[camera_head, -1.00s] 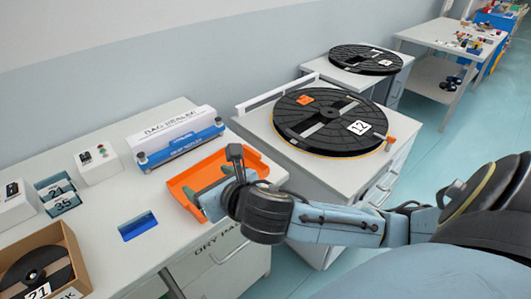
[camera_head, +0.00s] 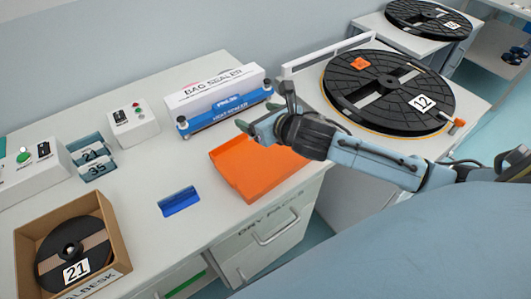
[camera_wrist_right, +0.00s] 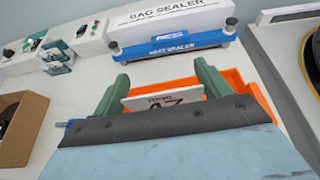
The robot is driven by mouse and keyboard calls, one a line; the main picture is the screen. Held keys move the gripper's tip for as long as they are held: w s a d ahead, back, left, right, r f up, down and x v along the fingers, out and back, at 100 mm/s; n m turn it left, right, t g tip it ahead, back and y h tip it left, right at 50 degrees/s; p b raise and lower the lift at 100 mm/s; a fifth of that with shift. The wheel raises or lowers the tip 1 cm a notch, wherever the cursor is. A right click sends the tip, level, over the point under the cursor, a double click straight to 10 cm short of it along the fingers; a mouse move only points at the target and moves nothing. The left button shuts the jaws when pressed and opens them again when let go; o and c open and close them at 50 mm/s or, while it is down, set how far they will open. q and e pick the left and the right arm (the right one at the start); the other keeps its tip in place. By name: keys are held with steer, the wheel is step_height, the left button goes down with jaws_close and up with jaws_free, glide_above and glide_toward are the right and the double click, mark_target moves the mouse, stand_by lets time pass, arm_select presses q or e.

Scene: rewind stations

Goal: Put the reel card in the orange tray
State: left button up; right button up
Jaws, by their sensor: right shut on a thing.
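The orange tray (camera_head: 250,172) lies on the white bench in front of the bag sealer. My right gripper (camera_head: 257,118) is over the tray's back right part, seemingly above it. In the right wrist view, its two green fingers (camera_wrist_right: 163,80) are shut on a white card (camera_wrist_right: 160,98) with dark print that appears upside down. The orange tray (camera_wrist_right: 240,88) shows behind and below the fingers there. My left gripper is not in view.
The bag sealer (camera_head: 222,100) stands behind the tray. A blue rectangle (camera_head: 180,201) is on the bench left of the tray. A cardboard box with reel 21 (camera_head: 72,255) is at the front left. Reel 12 (camera_head: 385,92) sits on the cabinet at right.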

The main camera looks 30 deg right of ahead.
steer(key=d+f, duration=0.2)
steer(key=b, duration=0.2)
glide_above(264, 151)
step_height(264, 151, down, 6)
steer(key=shift+s+f, duration=0.1)
steer(key=shift+f, duration=0.15)
step_height(264, 151, down, 2)
steer(key=shift+f+b, duration=0.25)
steer(key=shift+b, duration=0.05)
steer(key=shift+f, duration=0.35)
steer(key=o, duration=1)
steer(key=shift+c, duration=0.2)
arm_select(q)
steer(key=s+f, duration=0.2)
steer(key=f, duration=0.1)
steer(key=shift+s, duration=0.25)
